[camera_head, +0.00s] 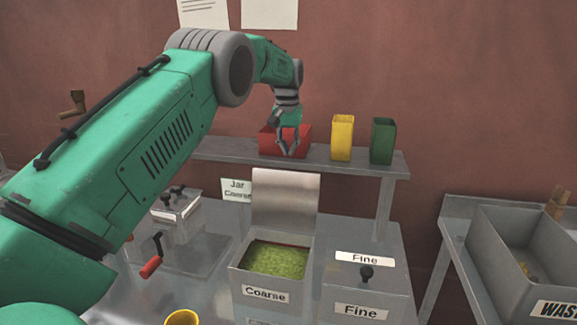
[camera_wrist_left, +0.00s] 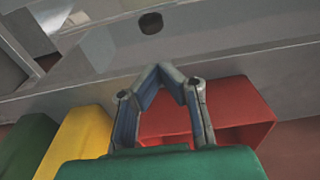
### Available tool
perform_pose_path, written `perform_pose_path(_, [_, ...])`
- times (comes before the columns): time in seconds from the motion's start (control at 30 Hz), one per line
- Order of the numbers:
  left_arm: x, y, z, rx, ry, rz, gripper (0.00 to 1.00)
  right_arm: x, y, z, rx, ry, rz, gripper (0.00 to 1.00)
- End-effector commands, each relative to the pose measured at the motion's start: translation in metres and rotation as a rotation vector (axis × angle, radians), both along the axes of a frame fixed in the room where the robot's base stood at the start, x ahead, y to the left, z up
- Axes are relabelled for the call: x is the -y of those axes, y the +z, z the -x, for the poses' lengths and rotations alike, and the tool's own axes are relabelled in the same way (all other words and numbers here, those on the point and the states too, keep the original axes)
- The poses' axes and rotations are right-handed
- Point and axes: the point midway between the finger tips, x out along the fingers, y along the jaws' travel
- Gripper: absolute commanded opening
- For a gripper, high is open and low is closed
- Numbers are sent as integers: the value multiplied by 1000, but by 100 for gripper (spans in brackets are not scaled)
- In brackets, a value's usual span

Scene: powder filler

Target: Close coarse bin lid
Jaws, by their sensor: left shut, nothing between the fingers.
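The coarse bin (camera_head: 266,290) stands on the table, labelled Coarse, with green granular stuff (camera_head: 277,260) inside. Its metal lid (camera_head: 286,200) stands open, upright at the back of the bin. My left gripper (camera_head: 290,152) is shut and empty, up at the shelf in front of the red container, behind and above the open lid. In the left wrist view my left gripper (camera_wrist_left: 160,68) shows with its fingertips together, over the red container and shelf edge. A dark round knob (camera_wrist_left: 151,22) shows beyond the fingertips. My right gripper is not in view.
A shelf (camera_head: 235,152) holds a red container (camera_head: 270,143), a yellow container (camera_head: 342,138) and a green one (camera_head: 382,141). The Fine bin (camera_head: 345,290) is closed beside the coarse bin. A waste bin (camera_head: 510,275) stands right.

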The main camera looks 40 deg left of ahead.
Motion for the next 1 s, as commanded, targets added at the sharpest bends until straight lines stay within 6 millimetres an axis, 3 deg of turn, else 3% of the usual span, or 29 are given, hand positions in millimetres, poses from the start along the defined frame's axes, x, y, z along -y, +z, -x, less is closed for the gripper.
perform_pose_path(0.2, [-1, -50, -4, -6, -1, 0, 0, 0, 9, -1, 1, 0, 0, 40])
perform_pose_path(0.6, [16, -39, 25, 2, 0, -1, 0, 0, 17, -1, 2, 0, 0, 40])
perform_pose_path(1.0, [17, -39, 30, 2, 0, 0, 0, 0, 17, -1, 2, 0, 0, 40])
